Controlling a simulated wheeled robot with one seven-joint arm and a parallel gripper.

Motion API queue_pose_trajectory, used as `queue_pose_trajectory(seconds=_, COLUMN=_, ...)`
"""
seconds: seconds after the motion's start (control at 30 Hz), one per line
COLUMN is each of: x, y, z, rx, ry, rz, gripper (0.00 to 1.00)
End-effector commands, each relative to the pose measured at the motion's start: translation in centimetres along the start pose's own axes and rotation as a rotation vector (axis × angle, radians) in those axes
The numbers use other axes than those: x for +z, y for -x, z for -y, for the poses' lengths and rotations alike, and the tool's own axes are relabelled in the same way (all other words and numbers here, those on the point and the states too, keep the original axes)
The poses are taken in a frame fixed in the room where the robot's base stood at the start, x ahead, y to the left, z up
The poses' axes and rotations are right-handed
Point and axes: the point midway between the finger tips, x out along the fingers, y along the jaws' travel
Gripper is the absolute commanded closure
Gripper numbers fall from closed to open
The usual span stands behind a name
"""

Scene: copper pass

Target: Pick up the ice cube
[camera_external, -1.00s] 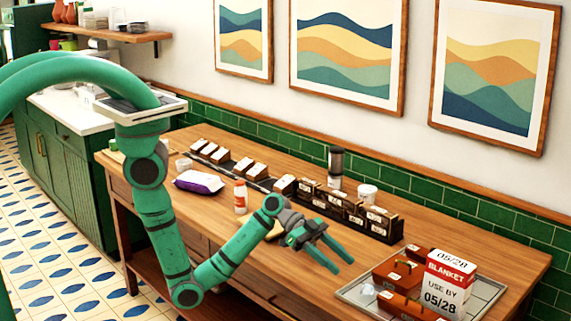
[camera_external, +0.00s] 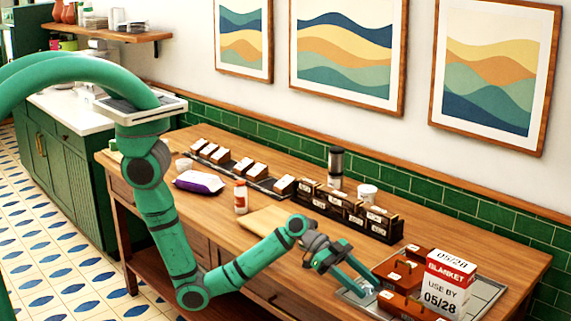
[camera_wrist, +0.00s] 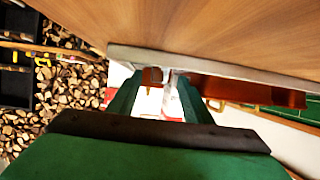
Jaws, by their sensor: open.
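The ice cube (camera_external: 367,291) is a small, pale, translucent lump on the left part of a grey metal tray (camera_external: 487,297). My gripper (camera_external: 374,287) is low over that side of the tray, its fingertips beside the cube and partly hiding it. In the wrist view my gripper (camera_wrist: 155,86) is open, with a pale, clear piece (camera_wrist: 171,80) showing between the fingers, apparently the ice cube. I cannot tell whether either finger touches it.

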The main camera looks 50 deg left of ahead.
Motion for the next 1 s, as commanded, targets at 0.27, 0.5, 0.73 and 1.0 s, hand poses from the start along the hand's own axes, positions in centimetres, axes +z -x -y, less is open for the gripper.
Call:
queue_pose_trajectory(seconds=0.27, x=0.0, y=0.0, z=0.0, rx=0.0, ry=0.0, rz=0.0, gripper=0.86)
queue_pose_trajectory(seconds=0.5, x=0.0, y=0.1, z=0.0, rx=0.0, ry=0.0, rz=0.0, gripper=0.98)
queue_pose_trajectory(seconds=0.73, x=-0.3, y=0.2, z=0.0, rx=0.0, ry=0.0, rz=-0.001, gripper=0.98)
queue_pose_trajectory(seconds=1.0, x=-4.3, y=1.8, z=0.1, rx=-0.001, ry=-0.003, rz=-0.004, gripper=0.98)
